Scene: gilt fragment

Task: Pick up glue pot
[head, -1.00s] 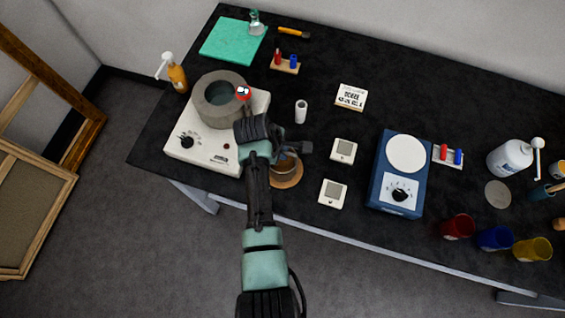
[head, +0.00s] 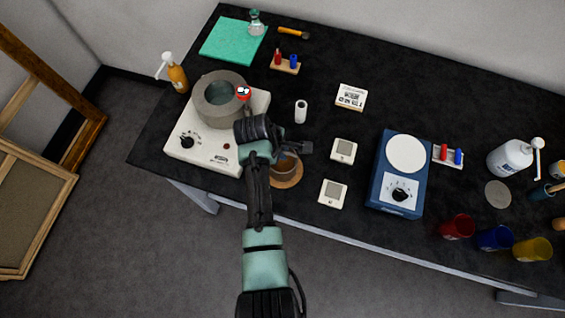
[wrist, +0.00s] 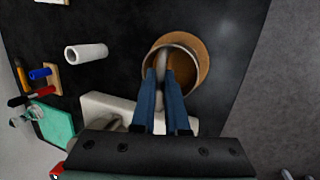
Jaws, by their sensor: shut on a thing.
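The glue pot (head: 284,171) is a small brown round pot on a cork-coloured round mat (head: 288,183) near the front edge of the bench. The pot also shows in the wrist view (wrist: 183,66), with its open top facing the camera. My gripper (wrist: 163,75) is at the pot's near side in the wrist view, its two blue fingers close together and shut on the pot at its rim or handle; which part is hard to tell. In the head view my gripper (head: 290,150) partly covers the pot.
A white hotplate (head: 205,150) carrying a grey ring-shaped vessel (head: 213,110) stands left of the pot. A white cylinder (head: 301,111) stands behind it.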

